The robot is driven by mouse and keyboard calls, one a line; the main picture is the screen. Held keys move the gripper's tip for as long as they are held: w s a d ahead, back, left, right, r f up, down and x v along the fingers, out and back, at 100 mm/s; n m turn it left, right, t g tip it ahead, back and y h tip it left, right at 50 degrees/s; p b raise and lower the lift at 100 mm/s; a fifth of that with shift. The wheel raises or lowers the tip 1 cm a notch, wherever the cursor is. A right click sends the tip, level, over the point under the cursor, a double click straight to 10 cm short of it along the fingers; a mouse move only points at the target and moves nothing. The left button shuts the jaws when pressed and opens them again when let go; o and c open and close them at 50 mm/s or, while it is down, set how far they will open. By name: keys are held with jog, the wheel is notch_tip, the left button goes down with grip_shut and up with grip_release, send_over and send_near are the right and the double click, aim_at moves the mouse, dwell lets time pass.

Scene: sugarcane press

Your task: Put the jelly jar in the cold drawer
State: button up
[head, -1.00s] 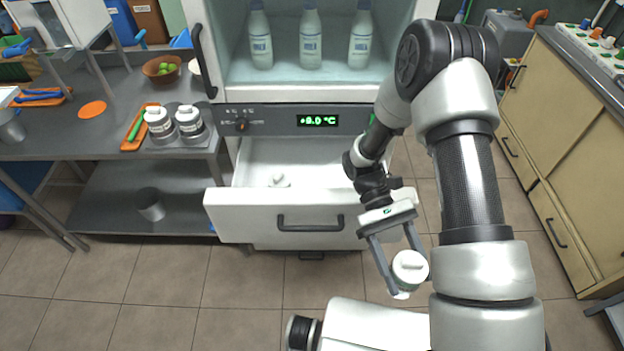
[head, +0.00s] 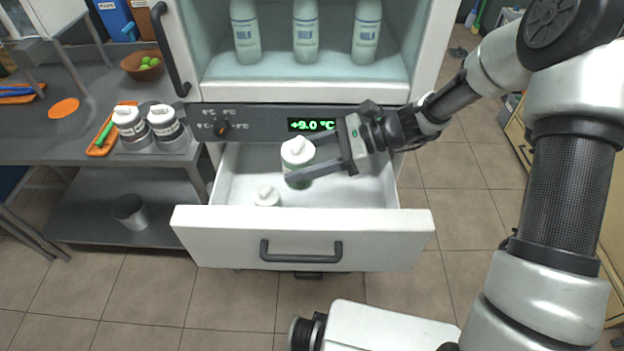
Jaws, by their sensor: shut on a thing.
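My gripper (head: 299,165) reaches in from the right and is shut on a white-lidded jar (head: 297,152) with a green band, the jelly jar. It holds the jar upright over the open white drawer (head: 300,235), below the temperature display. I cannot tell whether the jar touches the drawer floor. A second white-topped jar or bottle (head: 267,196) stands in the drawer at the front left of the held jar. Its lower part is hidden by the drawer front.
Above the drawer is the control panel (head: 255,125) with a +9.0 °C display and a fridge compartment holding three white bottles (head: 306,35). At left, a grey table (head: 60,140) bears two lidded jars (head: 130,128) and a fruit bowl (head: 143,66). The drawer's right part is free.

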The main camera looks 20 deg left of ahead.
jog(key=f, duration=0.1)
jog(key=w+f, duration=0.1)
jog(key=shift+w+a+f+b, duration=0.1)
jog(key=shift+w+f+b, duration=0.05)
jog(key=shift+f+b, duration=0.2)
jog(key=d+f+b, duration=0.1)
jog(key=f, duration=0.3)
jog(key=w+d+f+b, duration=0.1)
jog(key=f, duration=0.4)
jog(key=w+d+f+b, duration=0.1)
jog(key=f, duration=0.3)
jog(key=shift+w+f, duration=0.25)
jog(key=shift+f, duration=0.1)
jog(key=shift+f+b, duration=0.65)
jog(key=shift+b, duration=0.05)
jog(key=o, duration=1.3)
jog(key=shift+o, duration=0.2)
